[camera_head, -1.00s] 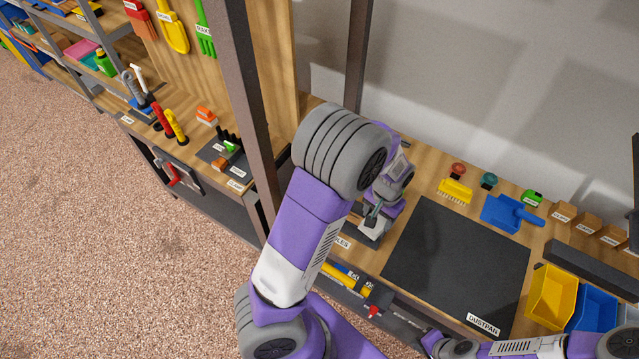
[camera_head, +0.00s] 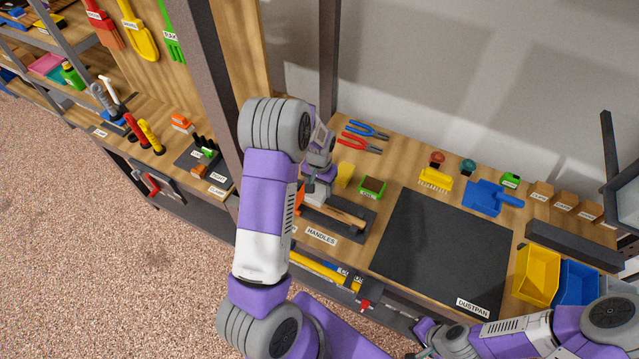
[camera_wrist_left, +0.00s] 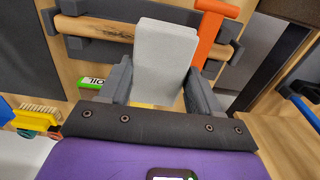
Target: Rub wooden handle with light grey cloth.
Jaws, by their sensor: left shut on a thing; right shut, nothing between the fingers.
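The wooden handle (camera_head: 340,214) lies on a dark mat labelled HANDLES, in dark holders; it also shows across the top of the left wrist view (camera_wrist_left: 100,27). My left gripper (camera_wrist_left: 160,88) is shut on the light grey cloth (camera_wrist_left: 165,55), a pale folded block between the fingers. In the head view, my left gripper (camera_head: 314,188) is over the left part of the handle. The cloth covers part of the handle in the wrist view; I cannot tell whether they touch. My right gripper (camera_head: 424,340) is shut and empty at the bottom edge.
An orange tool (camera_wrist_left: 212,28) lies right beside the cloth. A green-topped block (camera_head: 372,187), a yellow brush (camera_head: 435,180) and red pliers (camera_head: 360,144) are behind the handle. A large black mat (camera_head: 445,250) to the right is bare. A dark post (camera_head: 215,90) stands at left.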

